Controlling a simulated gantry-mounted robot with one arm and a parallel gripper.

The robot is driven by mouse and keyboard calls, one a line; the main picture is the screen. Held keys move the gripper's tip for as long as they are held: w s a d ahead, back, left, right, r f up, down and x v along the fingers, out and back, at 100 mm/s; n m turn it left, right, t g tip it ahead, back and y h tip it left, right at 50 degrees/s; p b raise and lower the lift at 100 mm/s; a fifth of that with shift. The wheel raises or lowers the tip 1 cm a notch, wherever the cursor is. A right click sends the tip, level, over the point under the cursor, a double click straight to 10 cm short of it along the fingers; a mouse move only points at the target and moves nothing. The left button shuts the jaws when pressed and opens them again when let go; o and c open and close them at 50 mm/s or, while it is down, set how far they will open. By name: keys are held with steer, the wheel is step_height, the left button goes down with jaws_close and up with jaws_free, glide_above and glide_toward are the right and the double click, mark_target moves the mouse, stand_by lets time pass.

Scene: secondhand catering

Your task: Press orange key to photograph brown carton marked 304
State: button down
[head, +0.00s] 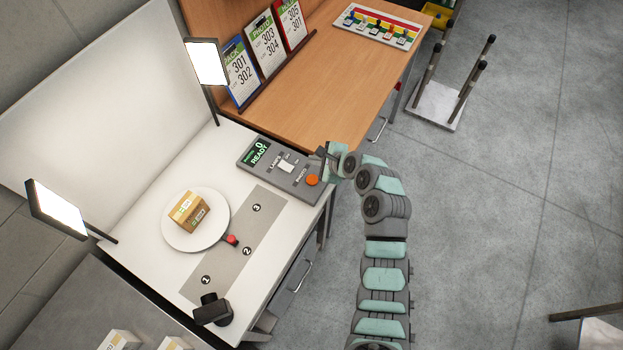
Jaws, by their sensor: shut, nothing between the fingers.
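The brown carton (188,211) sits on a round white turntable (214,237) on the white table; its number is too small to read. The grey control box (268,176) stands at the table's right side, with a green display reading READY and 0. The orange key (312,180) is at the box's right end, beside the word PHOTO. My gripper (322,163) is shut and empty, close to the orange key and just beyond it in the picture. I cannot tell whether it touches the box. A black camera (212,310) stands at the table's front, near the mark 1.
Two lit lamps (206,62) (57,208) flank the table before a white backdrop. A red knob (232,240) sits at the turntable's edge. A wooden desk behind holds number cards (266,43) and a coloured peg tray (381,27).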

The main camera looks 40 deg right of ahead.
steer(key=shift+f, duration=0.1)
steer(key=b, duration=0.7)
glide_above(314, 181)
step_height(314, 181, down, 6)
steer(key=shift+f, duration=0.1)
steer(key=shift+s+f, duration=0.1)
steer(key=shift+f, duration=1.15)
steer(key=shift+f, duration=0.1)
stand_by(0.7)
steer(key=shift+f+p, duration=0.3)
steer(key=shift+f, duration=0.05)
steer(key=shift+f, duration=0.4)
stand_by(0.8)
steer(key=shift+r, duration=0.15)
steer(key=shift+r+p, duration=0.7)
steer(key=shift+p, duration=0.45)
steer(key=shift+r, duration=0.1)
